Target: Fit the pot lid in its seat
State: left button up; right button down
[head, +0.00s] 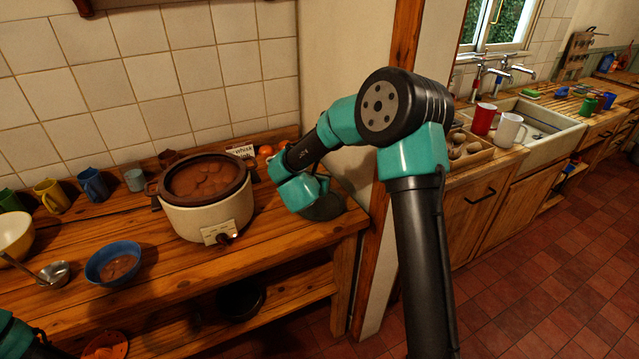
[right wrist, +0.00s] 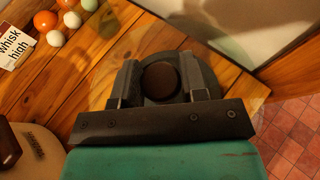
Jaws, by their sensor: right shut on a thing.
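A cream slow cooker pot (head: 205,215) with a dark brown rim stands on the wooden counter. Its top is open and brown food with round pieces shows inside. To its right, my right gripper (head: 325,190) points down near the counter's end, partly hidden by its own arm. In the right wrist view my right gripper (right wrist: 162,82) is shut on the dark round knob of the pot lid (right wrist: 238,82), a see-through disc. In the head view the lid (head: 325,209) shows dark below the gripper. I cannot tell whether it touches the counter. My left gripper is out of view.
Eggs and tomatoes (right wrist: 62,22) and a "whisk high" card (right wrist: 14,48) lie behind the lid, close to the pot. A blue bowl (head: 113,262), ladle (head: 55,272) and several mugs (head: 93,184) stand left of the pot. A wall end (head: 345,100) rises behind the gripper.

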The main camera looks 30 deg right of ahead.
jog(key=s+a+r, duration=0.1)
jog(key=s+a, duration=0.7)
jog(key=s, duration=0.5)
jog(key=shift+r, duration=0.15)
jog(key=shift+w, duration=0.1)
